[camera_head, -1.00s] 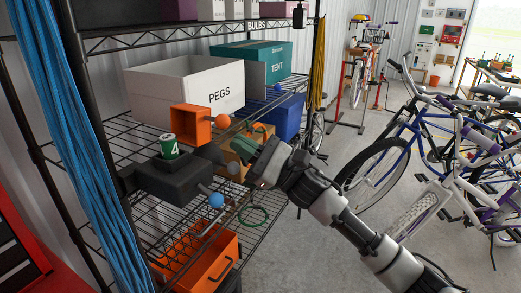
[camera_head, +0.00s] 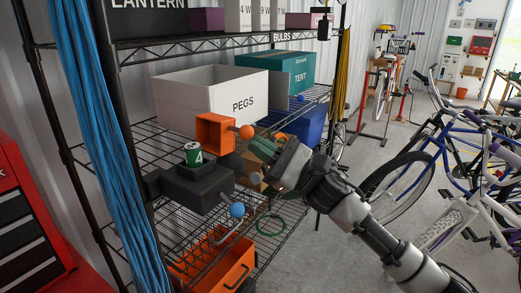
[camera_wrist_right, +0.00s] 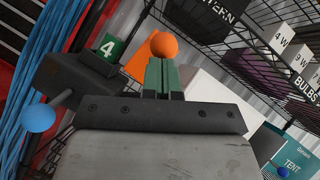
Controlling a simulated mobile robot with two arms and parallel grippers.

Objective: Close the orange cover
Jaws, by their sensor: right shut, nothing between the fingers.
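The orange cover (camera_head: 213,134) stands open-fronted on the middle wire shelf, in front of the white PEGS box. An orange ball knob (camera_head: 246,132) sticks out from its right side. In the wrist view the cover (camera_wrist_right: 141,66) and its orange knob (camera_wrist_right: 163,45) show just past my fingertips. My right gripper (camera_head: 262,148) is shut and empty, its green fingers pressed together. It is just right of and slightly below the knob; I cannot tell if they touch. My left gripper is not in view.
A dark block (camera_head: 198,187) with a green can marked 4 (camera_head: 193,154) and a blue ball (camera_head: 237,210) sits left of my gripper. The PEGS box (camera_head: 210,98) and TENT box (camera_head: 301,72) stand behind. Blue cords (camera_head: 92,150) hang at the left. Floor to the right is open before the bikes.

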